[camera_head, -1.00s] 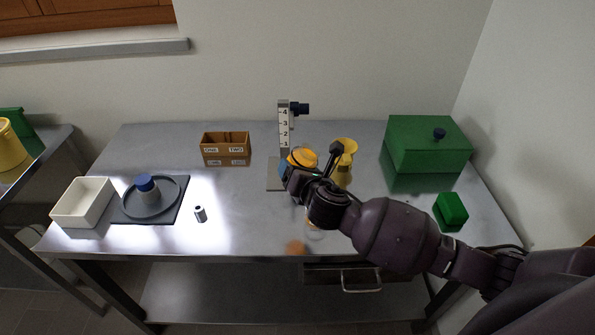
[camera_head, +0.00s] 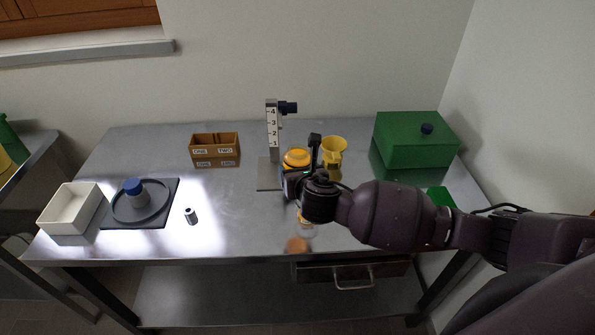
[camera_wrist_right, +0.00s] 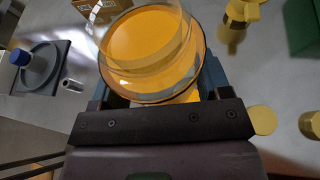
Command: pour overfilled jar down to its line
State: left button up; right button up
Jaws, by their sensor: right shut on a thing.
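A clear glass jar (camera_wrist_right: 150,45) with orange contents is held between the dark fingers of my right gripper (camera_wrist_right: 160,97). Its contents look broad and close under the rim; I cannot make out a fill line. In the head view the jar (camera_head: 296,158) is in front of and right of the upright numbered scale (camera_head: 272,128), whose grey base plate (camera_head: 266,182) lies beside it. My right gripper (camera_head: 293,178) is shut on the jar, partly hiding its lower part. A yellow pitcher-like vessel (camera_head: 335,146) stands just right of the jar. My left gripper is not in view.
A brown labelled box (camera_head: 214,146), white bin (camera_head: 72,208), dark tray with round dish (camera_head: 160,212) and small metal cylinder (camera_head: 191,216) are left. A green box (camera_head: 415,140) is right. A blurred clear and orange item (camera_head: 299,245) is near the front edge.

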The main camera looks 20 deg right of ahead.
aim_at(300, 158)
jog(key=shift+r, duration=2.55)
